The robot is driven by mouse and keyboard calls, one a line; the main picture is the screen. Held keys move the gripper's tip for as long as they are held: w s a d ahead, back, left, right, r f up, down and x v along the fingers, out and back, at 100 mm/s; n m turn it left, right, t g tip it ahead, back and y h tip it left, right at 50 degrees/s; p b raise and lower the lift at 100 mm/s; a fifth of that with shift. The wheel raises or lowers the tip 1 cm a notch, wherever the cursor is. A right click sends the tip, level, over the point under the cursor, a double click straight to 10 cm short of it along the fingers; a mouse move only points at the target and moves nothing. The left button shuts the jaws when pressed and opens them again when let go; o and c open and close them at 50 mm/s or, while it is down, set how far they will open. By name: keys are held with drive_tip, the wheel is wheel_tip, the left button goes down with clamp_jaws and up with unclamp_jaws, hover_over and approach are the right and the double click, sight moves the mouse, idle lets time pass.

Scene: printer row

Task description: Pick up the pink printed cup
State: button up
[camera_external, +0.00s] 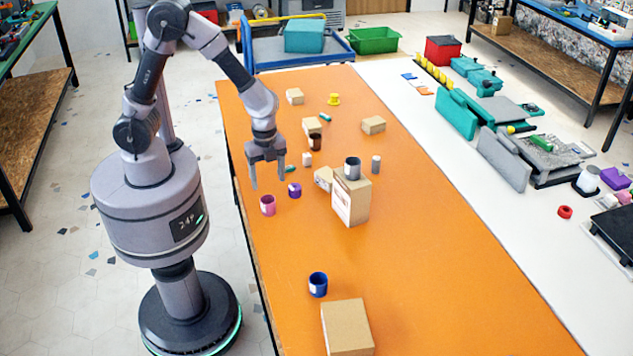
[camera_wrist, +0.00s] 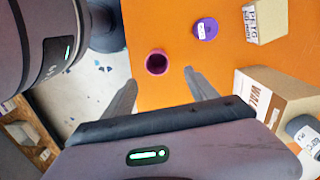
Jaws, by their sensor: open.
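The pink printed cup (camera_external: 268,205) stands upright on the orange table near its left edge, with a pale label on its side. In the wrist view the cup (camera_wrist: 157,62) shows from above with its dark opening, beyond and between my fingertips. My gripper (camera_external: 268,185) is open and empty, pointing down above the table close to the cup. In the wrist view its two fingers (camera_wrist: 160,80) are spread apart. The cup is not between the fingers in contact; it appears lower than them.
A purple round item (camera_external: 294,190) sits right of the cup. A tall cardboard box (camera_external: 351,203) with a grey cup (camera_external: 352,168) on top stands further right, near a smaller box (camera_external: 323,178). A blue cup (camera_external: 318,284) and another box (camera_external: 346,328) are nearer the front. Table between is clear.

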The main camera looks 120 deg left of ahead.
drive_tip(key=b, duration=0.2)
hover_over(268, 202)
drive_tip(key=w+d, duration=0.2)
drive_tip(key=f, duration=0.5)
drive_tip(key=shift+s+a+f, duration=0.1)
drive_tip(key=shift+a, duration=0.15)
drive_tip(key=f+b, duration=0.1)
drive_tip(key=f, duration=0.2)
drive_tip(key=f+b, duration=0.1)
drive_tip(key=f, duration=0.1)
drive_tip(key=shift+s+f+b, duration=0.15)
drive_tip(key=shift+s+b, duration=0.15)
drive_tip(key=shift+c, duration=1.1)
drive_tip(key=c, duration=1.2)
